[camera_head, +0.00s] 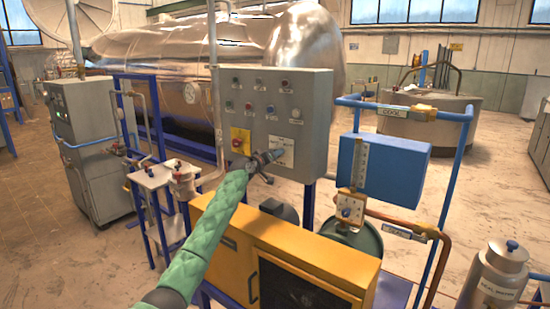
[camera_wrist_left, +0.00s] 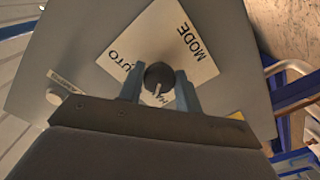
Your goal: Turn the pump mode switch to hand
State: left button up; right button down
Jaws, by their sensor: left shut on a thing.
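The pump mode switch is a dark round knob (camera_wrist_left: 158,75) with a white pointer line, on a white plate (camera_wrist_left: 178,38) marked MODE and AUTO. My left gripper (camera_head: 277,153) is at the grey control panel (camera_head: 300,110) and shut on the knob, one finger on each side. In the head view the gripper hides the knob, and the plate (camera_head: 286,149) shows beside it. My right gripper is not in view.
Several coloured buttons and a yellow plate with a red switch (camera_head: 240,141) are near my gripper on the panel. A yellow cabinet (camera_head: 285,255) stands below. A blue box (camera_head: 383,170) and blue pipe frame (camera_head: 455,195) stand to the right.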

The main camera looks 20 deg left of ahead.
pick_arm(q)
jog(key=shift+n, duration=0.6)
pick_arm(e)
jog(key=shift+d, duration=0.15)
pick_arm(q)
jog(key=o, duration=1)
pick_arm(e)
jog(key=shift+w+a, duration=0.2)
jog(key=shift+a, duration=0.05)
pick_arm(q)
jog(key=b+v, duration=0.3)
jog(key=v, duration=0.4)
jog(key=shift+s+a, duration=0.15)
jog(key=shift+s, duration=0.2)
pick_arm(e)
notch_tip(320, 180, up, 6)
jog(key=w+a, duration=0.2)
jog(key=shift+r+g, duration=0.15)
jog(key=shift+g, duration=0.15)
